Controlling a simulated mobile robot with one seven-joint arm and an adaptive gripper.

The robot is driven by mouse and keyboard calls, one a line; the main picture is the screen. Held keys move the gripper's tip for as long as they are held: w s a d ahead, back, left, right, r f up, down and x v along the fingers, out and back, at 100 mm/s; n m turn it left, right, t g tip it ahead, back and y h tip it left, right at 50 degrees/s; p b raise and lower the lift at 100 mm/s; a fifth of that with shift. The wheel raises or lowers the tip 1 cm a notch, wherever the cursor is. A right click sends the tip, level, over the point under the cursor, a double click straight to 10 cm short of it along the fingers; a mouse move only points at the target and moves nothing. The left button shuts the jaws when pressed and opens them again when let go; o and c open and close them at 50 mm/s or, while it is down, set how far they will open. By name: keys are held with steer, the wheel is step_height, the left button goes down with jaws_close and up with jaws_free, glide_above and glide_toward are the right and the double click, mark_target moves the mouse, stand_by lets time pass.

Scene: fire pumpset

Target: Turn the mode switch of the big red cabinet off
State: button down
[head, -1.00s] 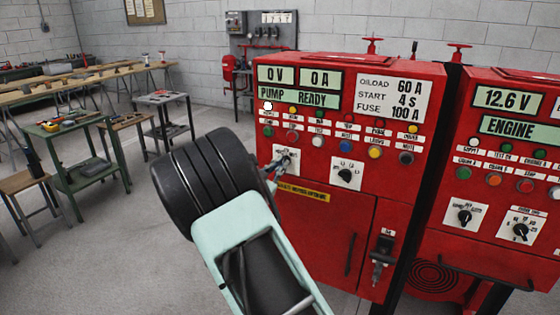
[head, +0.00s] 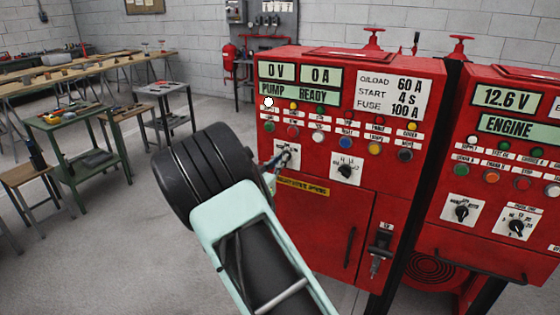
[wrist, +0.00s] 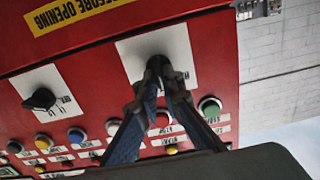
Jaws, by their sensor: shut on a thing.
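The big red cabinet (head: 310,225) stands in the middle of the head view, with display panels and rows of lamps and buttons. The mode switch (wrist: 158,64) is a black knob on a white plate, seen upside down in the wrist view. My gripper (wrist: 160,84) is shut on this knob, one finger on each side. In the head view my gripper (head: 276,162) reaches the left switch plate (head: 290,158), and my wrist and fingers partly hide the knob. The knob's pointer setting cannot be read.
A second black rotary knob (head: 346,171) sits just right of the held one. A smaller red engine cabinet (head: 500,170) stands at the right. Below are a yellow label (head: 303,187) and a door handle (head: 350,247). Workbenches (head: 75,135) stand at the left; grey floor lies between.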

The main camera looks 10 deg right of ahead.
steer(key=c, duration=2.1)
jaws_free()
steer(key=v, duration=1.2)
